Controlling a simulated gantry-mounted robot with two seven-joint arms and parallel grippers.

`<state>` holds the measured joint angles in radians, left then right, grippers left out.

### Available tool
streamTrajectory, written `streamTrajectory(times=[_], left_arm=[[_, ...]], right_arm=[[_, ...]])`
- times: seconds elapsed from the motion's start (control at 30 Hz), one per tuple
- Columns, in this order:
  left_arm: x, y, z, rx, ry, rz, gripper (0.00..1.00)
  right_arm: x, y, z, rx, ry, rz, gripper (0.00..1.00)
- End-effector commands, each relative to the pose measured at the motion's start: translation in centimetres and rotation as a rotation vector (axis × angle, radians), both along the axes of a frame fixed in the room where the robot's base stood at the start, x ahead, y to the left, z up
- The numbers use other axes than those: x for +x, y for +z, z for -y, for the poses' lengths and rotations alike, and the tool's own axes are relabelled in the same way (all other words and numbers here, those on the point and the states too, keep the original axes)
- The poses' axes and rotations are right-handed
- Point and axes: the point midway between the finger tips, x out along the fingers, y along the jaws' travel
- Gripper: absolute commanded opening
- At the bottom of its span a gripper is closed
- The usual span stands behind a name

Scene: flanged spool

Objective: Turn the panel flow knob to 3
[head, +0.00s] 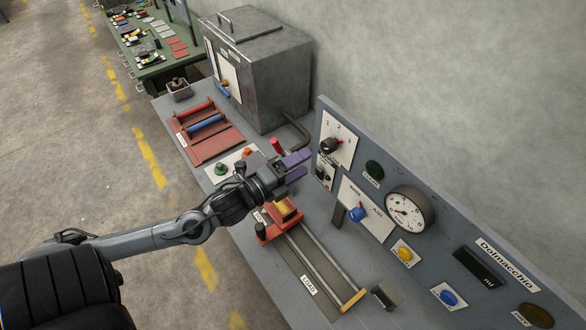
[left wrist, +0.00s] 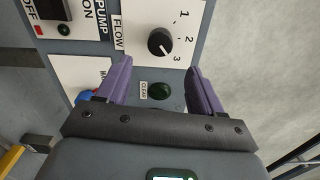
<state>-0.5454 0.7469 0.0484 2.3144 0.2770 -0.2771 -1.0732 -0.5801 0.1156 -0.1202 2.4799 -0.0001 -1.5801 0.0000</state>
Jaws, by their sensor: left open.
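The flow knob (head: 330,146) is black and round on a white plate of the upright grey panel. In the left wrist view the knob (left wrist: 160,42) has the numbers 1, 2 and 3 around it and the word FLOW beside it. A small pale mark shows on the knob, but I cannot tell surely which number it points to. My left gripper (head: 302,165) is open and empty, its purple fingers pointing at the panel. In the left wrist view its fingers (left wrist: 160,82) lie below the knob, apart from it. My right gripper is not in view.
A pump switch (left wrist: 65,12) sits beside the flow plate. A green CLEAR button (head: 374,168), a blue knob (head: 356,214) and a dial gauge (head: 410,212) are on the panel. A slide with a red carriage (head: 267,232) lies below the gripper. A grey metal box (head: 262,70) stands behind.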

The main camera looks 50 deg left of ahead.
Motion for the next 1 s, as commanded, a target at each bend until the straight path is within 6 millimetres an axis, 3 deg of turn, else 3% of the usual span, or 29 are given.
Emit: streamTrajectory(times=[0.23,0.83,1.0], left_arm=[[-1.5,0.0,0.0,0.000,-0.001,0.000,0.67],[-1.7,0.1,-0.1,-0.006,0.004,0.003,0.67],[-2.1,-0.6,0.0,-0.078,0.038,0.002,0.67]], right_arm=[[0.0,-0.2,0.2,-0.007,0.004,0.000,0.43],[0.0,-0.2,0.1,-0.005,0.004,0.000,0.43],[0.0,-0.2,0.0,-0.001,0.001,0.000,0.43]])
